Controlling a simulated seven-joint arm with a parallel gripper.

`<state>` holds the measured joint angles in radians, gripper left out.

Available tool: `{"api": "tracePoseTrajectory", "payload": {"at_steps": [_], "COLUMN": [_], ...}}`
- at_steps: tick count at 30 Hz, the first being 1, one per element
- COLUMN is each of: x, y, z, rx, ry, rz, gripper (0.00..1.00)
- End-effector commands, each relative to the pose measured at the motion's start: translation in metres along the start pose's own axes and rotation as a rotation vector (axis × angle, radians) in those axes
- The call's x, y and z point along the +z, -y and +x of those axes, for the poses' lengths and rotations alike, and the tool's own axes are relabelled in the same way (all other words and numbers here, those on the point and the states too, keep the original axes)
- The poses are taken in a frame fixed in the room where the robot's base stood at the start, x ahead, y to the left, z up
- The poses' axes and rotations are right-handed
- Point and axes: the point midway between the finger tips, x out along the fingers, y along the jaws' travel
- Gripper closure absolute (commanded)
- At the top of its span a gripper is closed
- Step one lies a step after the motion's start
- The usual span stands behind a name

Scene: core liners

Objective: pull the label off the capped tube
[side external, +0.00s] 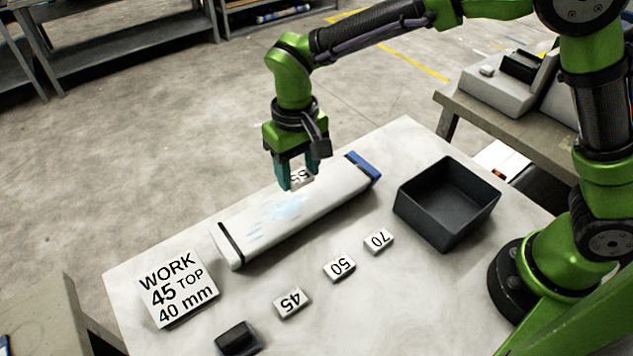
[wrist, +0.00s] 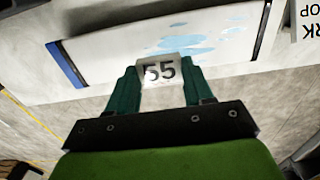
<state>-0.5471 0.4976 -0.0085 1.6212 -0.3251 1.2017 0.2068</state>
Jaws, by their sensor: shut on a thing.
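The capped tube (side external: 334,198) is a long white core liner lying across the table, with a blue cap (side external: 364,168) at its far right end and a black band near its left end. Pale blue marks show on its top. My gripper (side external: 296,184) is over the tube's far side, fingers down, shut on a white label reading 55 (side external: 302,178). In the wrist view the label (wrist: 160,71) sits between the two green fingertips, against the tube (wrist: 110,45) behind. I cannot tell whether the label still touches the tube.
White labels 70 (side external: 379,240), 50 (side external: 340,267) and 45 (side external: 292,302) lie in a row in front of the tube. A black open bin (side external: 447,205) stands right. A card reading WORK 45 TOP 40 mm (side external: 178,288) and a dark block (side external: 238,338) are at left front.

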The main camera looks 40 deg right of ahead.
Motion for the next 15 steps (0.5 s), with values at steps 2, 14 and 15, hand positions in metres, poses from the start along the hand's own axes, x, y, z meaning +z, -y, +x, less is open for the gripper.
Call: {"api": "tracePoseTrajectory", "payload": {"at_steps": [2, 14, 15], "x": [0.000, -0.001, -0.001], "y": [0.000, 0.000, 0.000], "z": [-0.003, -0.015, -0.016], "rx": [-0.001, 0.000, 0.000], "ry": [-0.001, -0.002, -0.002], "rz": [0.000, -0.001, -0.001], "gripper": [0.91, 0.91, 0.91]}}
